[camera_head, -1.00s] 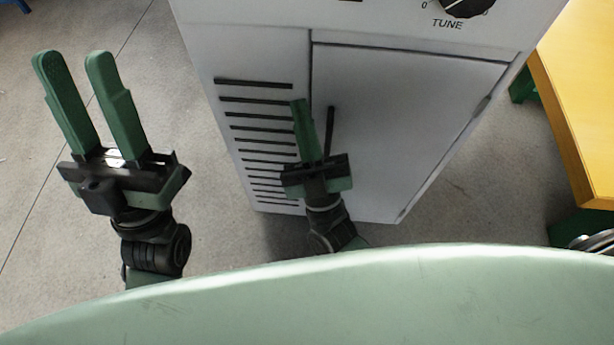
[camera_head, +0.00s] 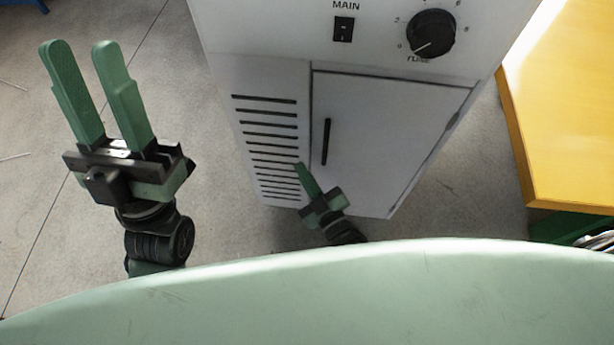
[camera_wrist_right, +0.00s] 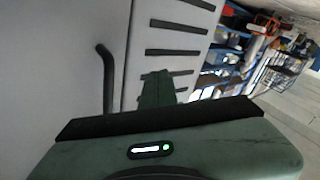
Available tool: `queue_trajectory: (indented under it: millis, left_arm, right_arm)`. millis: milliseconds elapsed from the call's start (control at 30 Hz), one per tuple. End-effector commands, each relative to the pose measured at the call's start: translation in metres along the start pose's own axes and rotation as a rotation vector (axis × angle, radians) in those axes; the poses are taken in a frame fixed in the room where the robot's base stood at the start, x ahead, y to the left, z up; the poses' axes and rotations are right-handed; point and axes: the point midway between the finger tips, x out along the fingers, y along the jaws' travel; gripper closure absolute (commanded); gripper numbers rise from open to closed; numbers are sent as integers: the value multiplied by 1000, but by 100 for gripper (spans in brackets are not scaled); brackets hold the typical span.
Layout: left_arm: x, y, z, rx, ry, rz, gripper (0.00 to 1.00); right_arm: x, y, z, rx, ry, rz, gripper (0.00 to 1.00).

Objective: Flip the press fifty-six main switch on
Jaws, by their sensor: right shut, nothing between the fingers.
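The main switch (camera_head: 343,29) is a small black rocker under the word MAIN on the upper front of the white cabinet (camera_head: 225,75). Which way the rocker is tipped is too small to tell. My right gripper (camera_head: 302,168) is shut and empty, low in front of the vent slots and well below the switch. In the right wrist view my right gripper (camera_wrist_right: 157,76) shows its fingers together before the slots; the switch is outside that view. My left gripper (camera_head: 82,47) is open and empty over the floor, left of the cabinet.
A black TUNE knob (camera_head: 431,34) sits right of the switch. The cabinet door has a black bar handle (camera_head: 326,141), also in the right wrist view (camera_wrist_right: 106,75). A yellow table (camera_head: 565,110) stands at the right. The floor left of the cabinet is clear.

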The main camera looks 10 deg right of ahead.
Motion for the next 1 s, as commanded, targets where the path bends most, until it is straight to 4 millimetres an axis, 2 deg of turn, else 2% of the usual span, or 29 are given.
queue_trajectory:
  millis: [100, 300, 833, 933, 1000]
  left_arm:
    - [8, 0, -3, 0, 0, 0, 64]
    - [10, 0, -4, 0, 0, 0, 64]
    - [9, 0, -3, 0, -1, 0, 64]
    - [6, 0, 6, 2, -32, 0, 64]
    - [0, -1, 26, 5, -102, -1, 64]
  right_arm:
    - [-4, -1, 10, 9, -46, -17, 100]
    - [-8, -4, 19, 17, -76, -29, 100]
    - [-8, -4, 19, 17, -75, -28, 100]
    - [-8, -4, 22, 21, -90, -34, 100]
    - [-10, -6, 29, 31, -123, -46, 100]
